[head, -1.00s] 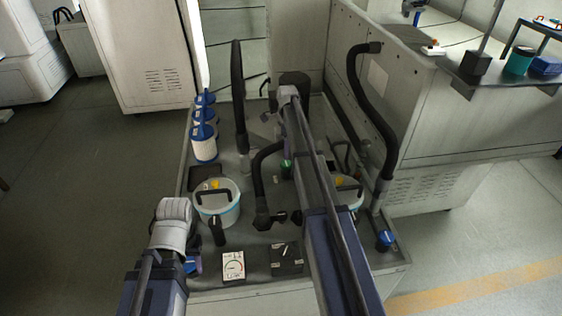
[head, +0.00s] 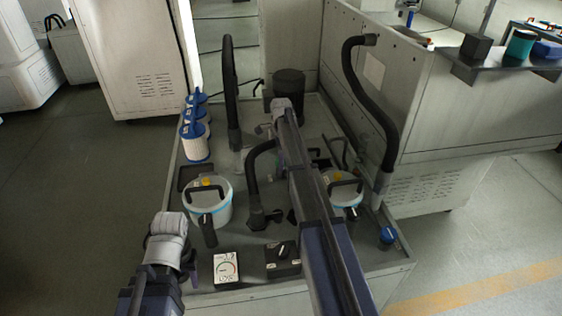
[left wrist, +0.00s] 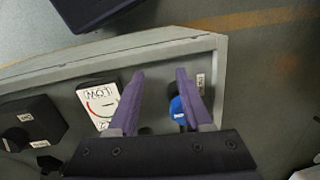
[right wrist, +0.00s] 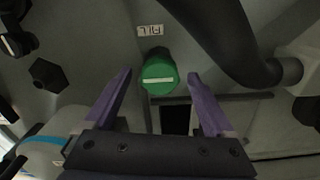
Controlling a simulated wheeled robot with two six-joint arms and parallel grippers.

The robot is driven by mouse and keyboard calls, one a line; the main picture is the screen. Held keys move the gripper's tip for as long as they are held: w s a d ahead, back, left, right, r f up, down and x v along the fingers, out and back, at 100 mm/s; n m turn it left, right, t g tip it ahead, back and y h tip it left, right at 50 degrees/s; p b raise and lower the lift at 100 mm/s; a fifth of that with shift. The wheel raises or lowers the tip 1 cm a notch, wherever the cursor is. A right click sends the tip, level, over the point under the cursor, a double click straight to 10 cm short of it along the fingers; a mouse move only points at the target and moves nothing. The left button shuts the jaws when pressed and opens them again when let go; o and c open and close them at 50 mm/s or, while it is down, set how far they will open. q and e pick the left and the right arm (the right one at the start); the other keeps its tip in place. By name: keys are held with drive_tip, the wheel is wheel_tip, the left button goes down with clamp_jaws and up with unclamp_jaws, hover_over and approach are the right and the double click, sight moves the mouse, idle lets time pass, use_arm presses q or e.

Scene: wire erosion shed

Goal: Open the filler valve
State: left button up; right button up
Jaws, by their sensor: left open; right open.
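The filler valve appears as a green round knob (right wrist: 159,74) with a pale bar across its top, lying crosswise in the right wrist view. A small white label (right wrist: 150,30), apparently reading FILL upside down, sits beside it on the grey deck. My right gripper (right wrist: 159,76) is open, its purple fingers on either side of the knob in that picture; I see no contact. In the head view my right arm hides the knob and the right fingers. My left gripper (left wrist: 160,72) is open and empty above the front left corner of the deck.
A blue knob (left wrist: 177,108) and a white dial gauge (left wrist: 100,102) lie below my left fingers. A thick black hose (right wrist: 225,40) passes close to the green knob. Lidded buckets (head: 208,200), (head: 343,190) and blue-capped filters (head: 195,140) stand on the deck.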

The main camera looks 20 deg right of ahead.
drive_tip(key=c, duration=1.4)
drive_tip(key=shift+o, duration=0.2)
drive_tip(key=n, duration=0.6)
drive_tip(key=shift+n, duration=0.4)
drive_tip(key=n, duration=0.6)
drive_tip(key=shift+n, duration=0.3)
